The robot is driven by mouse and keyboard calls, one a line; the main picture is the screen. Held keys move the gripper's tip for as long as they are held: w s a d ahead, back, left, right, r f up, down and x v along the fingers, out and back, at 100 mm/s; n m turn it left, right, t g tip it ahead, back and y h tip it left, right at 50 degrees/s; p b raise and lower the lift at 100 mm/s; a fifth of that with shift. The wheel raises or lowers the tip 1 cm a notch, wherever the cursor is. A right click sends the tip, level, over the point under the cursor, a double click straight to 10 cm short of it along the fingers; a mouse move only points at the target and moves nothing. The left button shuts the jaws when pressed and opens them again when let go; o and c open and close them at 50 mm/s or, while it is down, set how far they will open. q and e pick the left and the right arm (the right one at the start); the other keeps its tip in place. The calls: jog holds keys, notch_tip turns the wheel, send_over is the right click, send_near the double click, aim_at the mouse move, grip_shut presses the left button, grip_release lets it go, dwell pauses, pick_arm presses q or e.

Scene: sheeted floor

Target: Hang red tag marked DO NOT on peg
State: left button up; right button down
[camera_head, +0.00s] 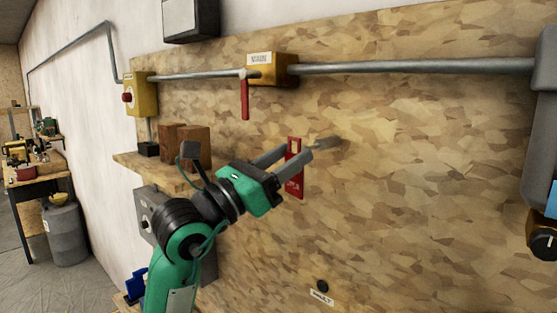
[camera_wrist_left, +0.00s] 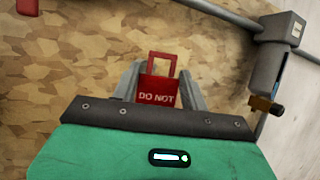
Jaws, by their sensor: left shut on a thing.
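The red tag (camera_head: 294,187) is held by my left gripper (camera_head: 299,152) in front of the wood-chip board, hanging roughly upright. In the left wrist view the tag (camera_wrist_left: 157,91) reads DO NOT in white, and its open square loop points up between the two fingers. The fingers are shut on the tag's sides. The left wrist view shows no clear peg. My right gripper is out of view.
A yellow box (camera_head: 271,69) with a red lever (camera_head: 245,99) and a conduit (camera_head: 400,67) run above. A shelf (camera_head: 150,173) with brown blocks (camera_head: 195,147) is left. A dark knob (camera_head: 322,286) sits low. A grey unit (camera_head: 545,130) stands right. Board right of the gripper is clear.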

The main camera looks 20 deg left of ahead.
pick_arm(q)
jog(key=shift+w+d, duration=0.25)
jog(key=shift+w, duration=0.5)
jog(key=w, duration=0.1)
jog(key=w+d+f+b, duration=0.1)
jog(key=w, duration=0.1)
jog(key=shift+w+d+f, duration=0.1)
jog(key=shift+w+f, duration=0.05)
dwell(0.5)
jog(key=o, duration=1.1)
